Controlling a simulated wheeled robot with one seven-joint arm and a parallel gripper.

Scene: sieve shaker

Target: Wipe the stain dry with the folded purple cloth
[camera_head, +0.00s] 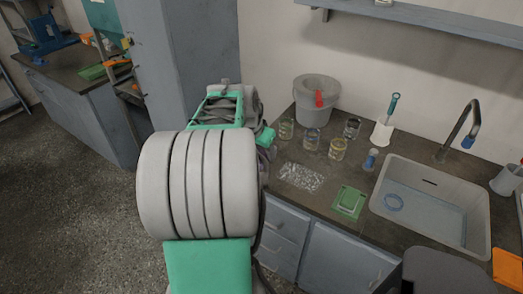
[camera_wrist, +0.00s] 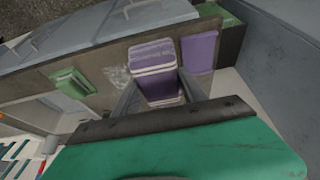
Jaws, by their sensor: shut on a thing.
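The folded purple cloth (camera_wrist: 153,57) is between the two fingers of my gripper (camera_wrist: 158,84) in the wrist view, with a pale band across it. My gripper is shut on it. The stain is a whitish, speckled patch (camera_head: 301,177) on the dark counter in the head view. It also shows in the wrist view (camera_wrist: 114,76), just left of the held cloth and apart from it. I cannot tell whether the cloth touches the counter.
Another flat purple piece (camera_wrist: 198,52) lies right of the held cloth. Several glass jars (camera_head: 338,149) and a grey bucket (camera_head: 313,115) stand behind the stain. A green square item (camera_head: 349,201) lies between stain and sink (camera_head: 474,226). A blue-topped bottle (camera_head: 370,160) stands near the sink.

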